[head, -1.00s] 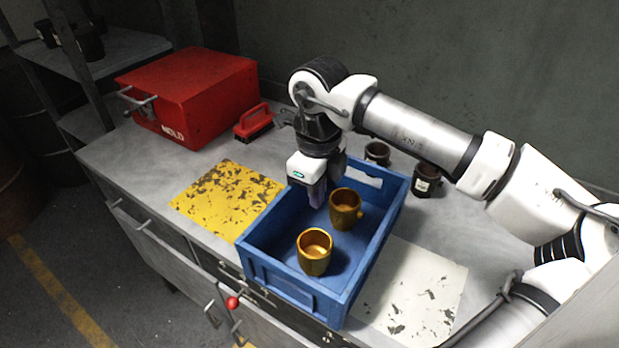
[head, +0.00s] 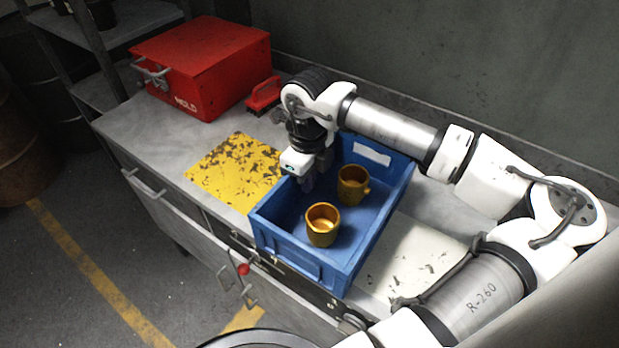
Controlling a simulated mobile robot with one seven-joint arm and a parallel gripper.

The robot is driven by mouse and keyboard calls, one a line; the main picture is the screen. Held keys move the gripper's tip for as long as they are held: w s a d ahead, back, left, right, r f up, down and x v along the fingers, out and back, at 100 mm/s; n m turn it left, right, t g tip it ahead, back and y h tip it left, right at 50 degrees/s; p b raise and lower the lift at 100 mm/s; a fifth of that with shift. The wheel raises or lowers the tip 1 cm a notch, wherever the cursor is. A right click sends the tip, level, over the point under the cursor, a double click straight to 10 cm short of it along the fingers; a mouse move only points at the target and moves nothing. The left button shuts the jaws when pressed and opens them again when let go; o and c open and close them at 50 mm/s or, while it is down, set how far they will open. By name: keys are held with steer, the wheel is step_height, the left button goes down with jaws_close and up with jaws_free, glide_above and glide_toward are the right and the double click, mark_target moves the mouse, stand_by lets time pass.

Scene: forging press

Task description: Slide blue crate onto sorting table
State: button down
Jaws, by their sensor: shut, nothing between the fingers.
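The blue crate (head: 305,270) stands on the grey table (head: 130,128), between a worn yellow patch and a worn white patch. Its near corner reaches the table's front edge. Two gold mugs stand inside it: one nearer the front (head: 322,226) and one farther back (head: 352,186). My gripper (head: 308,184) is shut and empty. It points down inside the crate, close to the left wall and left of the back mug. Whether its fingertips touch the wall cannot be told.
The yellow patch (head: 236,172) left of the crate is bare. The white patch (head: 415,258) on the right is partly behind my arm. A red mold box (head: 203,70) and a red-handled brush (head: 264,95) stand at the back left. Drawer handles and a red knob (head: 243,268) stick out in front.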

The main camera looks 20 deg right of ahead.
steer(key=shift+w+a+f, duration=0.1)
steer(key=shift+w, duration=0.15)
steer(key=w+a+b, duration=0.2)
steer(key=w+a, duration=0.2)
steer(key=w, duration=0.3)
steer(key=w+a+b, duration=0.2)
steer(key=w+a, duration=0.3)
steer(key=w, duration=0.3)
steer(key=w+a+b, duration=0.2)
steer(key=w+a, duration=0.3)
steer(key=w, duration=0.2)
steer(key=shift+w+a, duration=0.15)
steer(key=shift+w, duration=0.2)
steer(key=shift+s, duration=0.15)
